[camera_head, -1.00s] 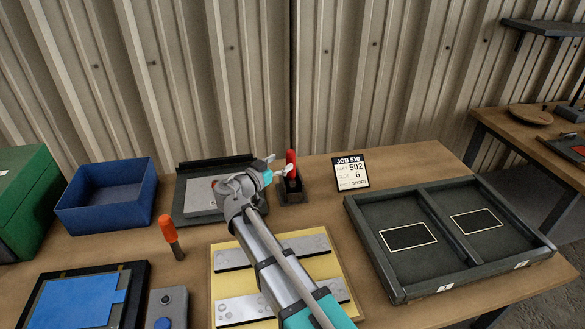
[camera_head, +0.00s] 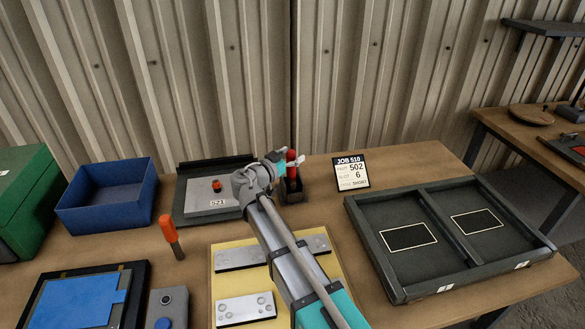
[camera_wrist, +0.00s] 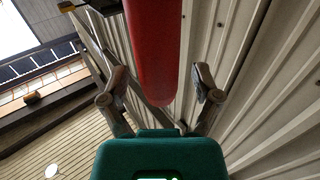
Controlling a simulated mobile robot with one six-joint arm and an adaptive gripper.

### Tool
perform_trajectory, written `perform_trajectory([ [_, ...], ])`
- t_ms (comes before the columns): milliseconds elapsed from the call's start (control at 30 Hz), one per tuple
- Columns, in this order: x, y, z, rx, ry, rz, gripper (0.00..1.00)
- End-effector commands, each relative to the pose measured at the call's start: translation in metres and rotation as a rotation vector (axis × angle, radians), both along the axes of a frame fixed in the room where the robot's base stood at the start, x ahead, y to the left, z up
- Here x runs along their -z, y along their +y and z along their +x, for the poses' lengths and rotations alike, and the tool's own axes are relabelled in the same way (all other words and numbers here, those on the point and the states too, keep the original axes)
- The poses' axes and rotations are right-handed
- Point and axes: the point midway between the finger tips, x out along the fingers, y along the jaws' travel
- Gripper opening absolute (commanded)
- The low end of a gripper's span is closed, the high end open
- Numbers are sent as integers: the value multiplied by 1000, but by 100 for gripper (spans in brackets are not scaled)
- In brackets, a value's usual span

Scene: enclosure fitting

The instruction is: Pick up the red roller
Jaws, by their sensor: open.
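The red roller (camera_head: 291,156) stands upright in a small dark holder (camera_head: 293,193) at the back of the table. In the wrist view the red roller (camera_wrist: 154,50) hangs in from the top edge, between the two fingers. My gripper (camera_head: 290,165) is open at the roller, with one finger to each side of it. It also shows in the wrist view (camera_wrist: 157,88), where the fingers look apart from the roller. The arm hides part of the holder's left side.
Left of the gripper is a grey plate with a red-orange knob (camera_head: 216,185). A job card (camera_head: 350,172) stands close right of the holder. An orange-handled tool (camera_head: 170,232) stands at left. A blue bin (camera_head: 105,215) and a two-part dark tray (camera_head: 400,290) flank the area.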

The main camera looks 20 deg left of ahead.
Motion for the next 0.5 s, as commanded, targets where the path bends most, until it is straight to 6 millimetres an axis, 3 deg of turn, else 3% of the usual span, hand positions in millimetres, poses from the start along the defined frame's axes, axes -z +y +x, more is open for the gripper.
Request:
perform_trajectory([
  [500,0,-1,0,0,0,0,81],
])
